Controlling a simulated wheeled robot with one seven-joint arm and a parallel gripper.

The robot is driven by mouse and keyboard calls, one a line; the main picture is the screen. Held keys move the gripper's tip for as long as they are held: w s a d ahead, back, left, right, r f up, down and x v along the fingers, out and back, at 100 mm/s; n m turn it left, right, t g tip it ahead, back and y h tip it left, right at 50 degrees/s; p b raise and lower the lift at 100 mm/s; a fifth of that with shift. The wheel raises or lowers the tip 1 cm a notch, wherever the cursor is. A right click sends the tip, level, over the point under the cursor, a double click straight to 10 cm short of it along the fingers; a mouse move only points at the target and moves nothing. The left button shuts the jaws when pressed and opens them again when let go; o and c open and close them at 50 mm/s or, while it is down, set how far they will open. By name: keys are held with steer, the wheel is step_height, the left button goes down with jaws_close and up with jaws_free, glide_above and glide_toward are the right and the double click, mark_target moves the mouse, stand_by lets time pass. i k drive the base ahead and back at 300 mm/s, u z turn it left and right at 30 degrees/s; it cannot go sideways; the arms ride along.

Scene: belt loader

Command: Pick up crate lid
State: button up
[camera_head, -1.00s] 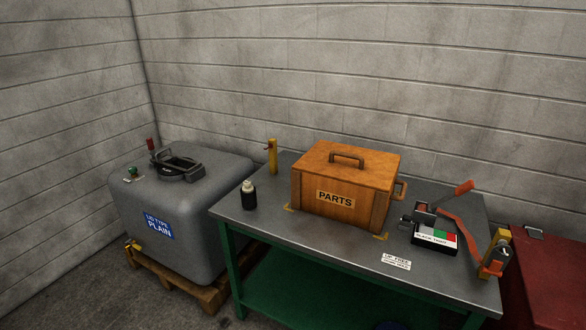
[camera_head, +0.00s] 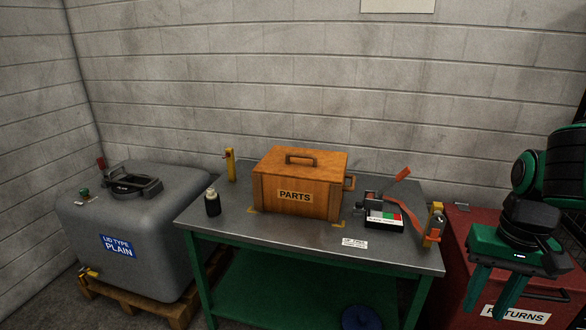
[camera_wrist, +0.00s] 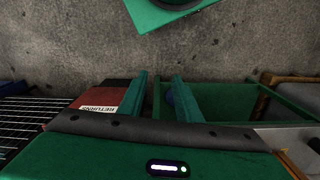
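The wooden crate labelled PARTS (camera_head: 295,195) stands on the grey-topped table. Its crate lid (camera_head: 304,162) lies on top, with a handle (camera_head: 301,158) across the middle. My gripper (camera_head: 492,290) is at the right, in front of the red RETURNS box and well away from the crate. Its two green fingers point down and stand apart with nothing between them. In the wrist view my gripper (camera_wrist: 158,80) also shows open and empty above the concrete floor. The crate is not seen clearly in the wrist view.
The table (camera_head: 380,257) also holds a dark bottle (camera_head: 212,202), yellow posts (camera_head: 230,165) and a device with a red lever (camera_head: 385,211). A grey tank (camera_head: 150,225) stands on a pallet at left. The red RETURNS box (camera_head: 462,240) is at right. A block wall is close behind.

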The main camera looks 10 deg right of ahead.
mark_target(306, 164)
steer(key=k, duration=0.35)
steer(key=u, duration=0.15)
steer(key=i, duration=1.65)
steer(key=z, duration=0.2)
